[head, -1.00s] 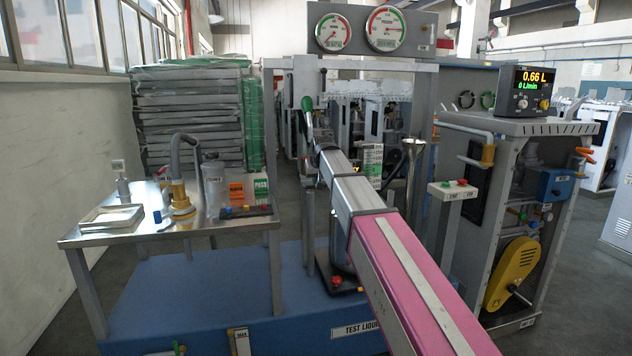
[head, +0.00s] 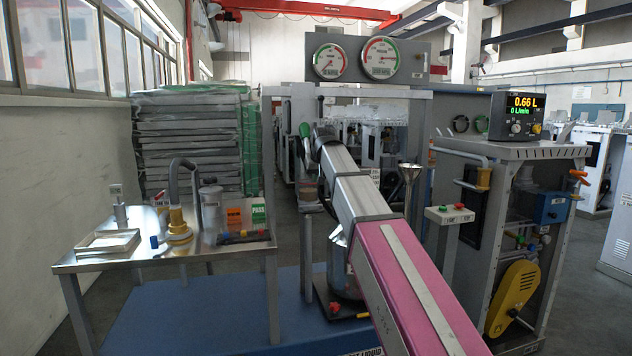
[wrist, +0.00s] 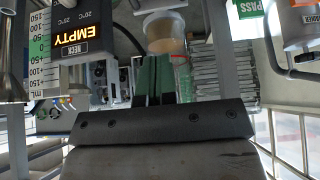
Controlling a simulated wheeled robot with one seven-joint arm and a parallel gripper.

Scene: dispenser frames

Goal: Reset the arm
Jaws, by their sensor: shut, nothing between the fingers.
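My arm (head: 378,240), with a pink link and grey links, reaches forward from the lower right in the head view. Its far end is dark and small near the middle, and my gripper's fingertips cannot be made out there. In the wrist view my gripper (wrist: 154,82) shows as narrow fingers close together beyond a dark bolted bar. It is shut, with nothing held. A clear cup with tan contents (wrist: 165,38) appears beyond the fingertips, apart from them as far as I can tell. A dark display reading EMPTY (wrist: 82,38) is to the left.
A steel table (head: 130,258) with a brass-coloured fitting (head: 178,222) and a tray (head: 108,243) stands left. A funnel (head: 410,175) and a grey cabinet (head: 540,152) with a yellow guard (head: 512,295) stand right. Stacked sheets (head: 188,140) are behind.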

